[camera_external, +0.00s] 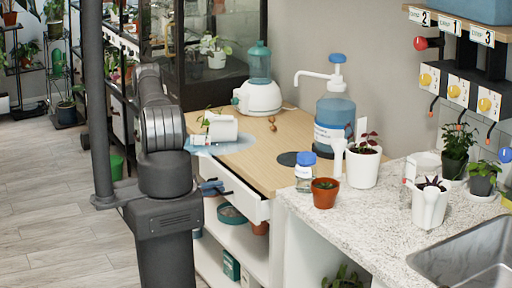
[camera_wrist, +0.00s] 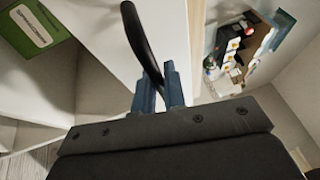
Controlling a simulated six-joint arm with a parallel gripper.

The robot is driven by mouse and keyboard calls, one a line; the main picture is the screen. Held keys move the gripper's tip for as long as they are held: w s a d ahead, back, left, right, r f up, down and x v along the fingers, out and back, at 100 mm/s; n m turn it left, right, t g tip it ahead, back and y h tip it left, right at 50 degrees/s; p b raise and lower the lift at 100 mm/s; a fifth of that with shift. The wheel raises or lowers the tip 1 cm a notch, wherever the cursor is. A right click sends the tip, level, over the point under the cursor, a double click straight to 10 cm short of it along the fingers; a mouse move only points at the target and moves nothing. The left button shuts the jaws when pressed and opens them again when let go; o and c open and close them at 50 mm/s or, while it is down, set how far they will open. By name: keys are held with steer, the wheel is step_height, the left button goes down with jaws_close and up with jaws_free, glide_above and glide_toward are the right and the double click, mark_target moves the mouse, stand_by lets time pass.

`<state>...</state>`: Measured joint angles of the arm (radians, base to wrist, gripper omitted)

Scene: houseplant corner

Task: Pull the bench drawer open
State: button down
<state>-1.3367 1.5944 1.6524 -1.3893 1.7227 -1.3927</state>
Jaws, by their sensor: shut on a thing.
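The bench drawer (camera_external: 240,198) has a white front just below the wooden top of the bench (camera_external: 262,165). Its front stands a little proud at the right end, but I cannot tell exactly how far out it is. My gripper (camera_external: 212,187) is at the drawer front, partly hidden by my arm. In the wrist view, its blue fingers (camera_wrist: 160,92) are shut on the dark curved drawer handle (camera_wrist: 139,35). The white drawer front (camera_wrist: 100,40) fills the area to the left of the handle.
Below are open shelves with a teal bowl (camera_external: 231,214) and a green box (camera_external: 231,265). A granite counter (camera_external: 385,205) with pots adjoins at right.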

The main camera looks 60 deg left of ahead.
steer(key=s, duration=2)
steer(key=c, duration=1.8)
jaws_free()
steer(key=shift+o, duration=0.2)
steer(key=v, duration=1.7)
steer(key=shift+s, duration=0.2)
steer(key=shift+a, duration=0.1)
